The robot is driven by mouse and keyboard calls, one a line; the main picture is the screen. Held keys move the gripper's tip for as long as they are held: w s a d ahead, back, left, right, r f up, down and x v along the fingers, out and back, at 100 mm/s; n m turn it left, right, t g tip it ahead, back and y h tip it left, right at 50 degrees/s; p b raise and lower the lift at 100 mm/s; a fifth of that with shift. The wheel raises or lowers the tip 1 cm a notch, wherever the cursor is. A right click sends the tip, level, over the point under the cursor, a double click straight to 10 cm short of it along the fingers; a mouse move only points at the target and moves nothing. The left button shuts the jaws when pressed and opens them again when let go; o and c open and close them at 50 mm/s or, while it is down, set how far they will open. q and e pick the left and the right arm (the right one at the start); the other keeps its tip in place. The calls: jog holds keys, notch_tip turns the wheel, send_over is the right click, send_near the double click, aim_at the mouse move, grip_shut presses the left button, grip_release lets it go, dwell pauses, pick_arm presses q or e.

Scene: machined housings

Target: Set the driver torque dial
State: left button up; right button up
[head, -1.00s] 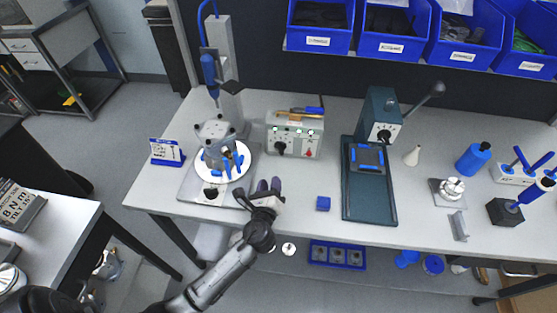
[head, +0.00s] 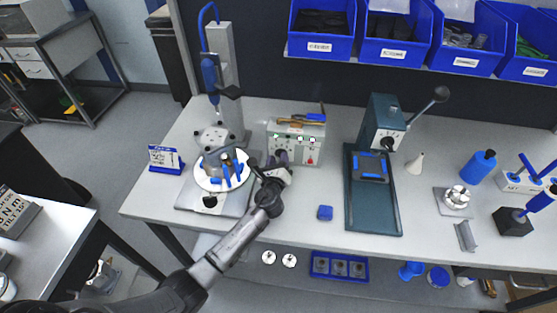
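The grey driver controller box (head: 297,137) stands at the back middle of the bench, with a row of green lights and a red switch (head: 310,161) on its front. The black torque dial on the left of that front is now mostly hidden behind my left gripper (head: 278,157). The gripper's fingertips are at the dial's place; I cannot tell whether they touch it or how far apart they are. The blue electric driver (head: 210,75) hangs on its stand to the left. My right gripper is not in view.
Left of my gripper, a machined housing (head: 212,140) sits on a white round plate with blue pieces. A green press (head: 384,122) with a dark tray (head: 374,215) stands to the right.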

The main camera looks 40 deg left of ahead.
pick_arm(q)
jog(key=shift+w+a, duration=0.2)
jog(key=shift+w, duration=0.2)
jog(key=shift+c, duration=0.3)
grip_shut()
